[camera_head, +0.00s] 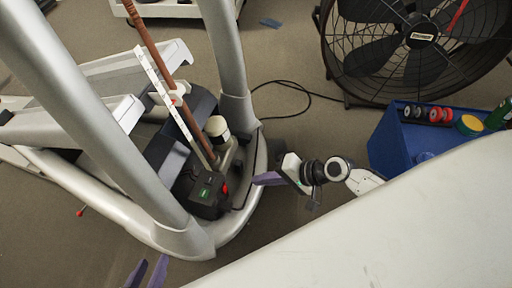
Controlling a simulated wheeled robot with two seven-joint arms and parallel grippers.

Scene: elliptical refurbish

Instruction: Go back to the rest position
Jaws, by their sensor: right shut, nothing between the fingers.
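My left gripper (147,272) shows only as two purple fingers at the bottom left edge. They stand apart with a gap between them, and nothing is seen in the gap. The rest of that gripper is out of frame. My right gripper (266,179) is near the middle of the view, its purple fingers pointing left. It is shut and empty. Its tips are close to the curved grey frame of the elliptical machine (226,45) in the picture; I cannot tell whether they touch it.
Inside the machine's frame sits a black box (207,194) with a red part. A large black fan (380,60) stands at the upper right. A blue bin (392,140) with small wheels and a green-yellow roll is at right. A black cable (300,92) lies on open carpet.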

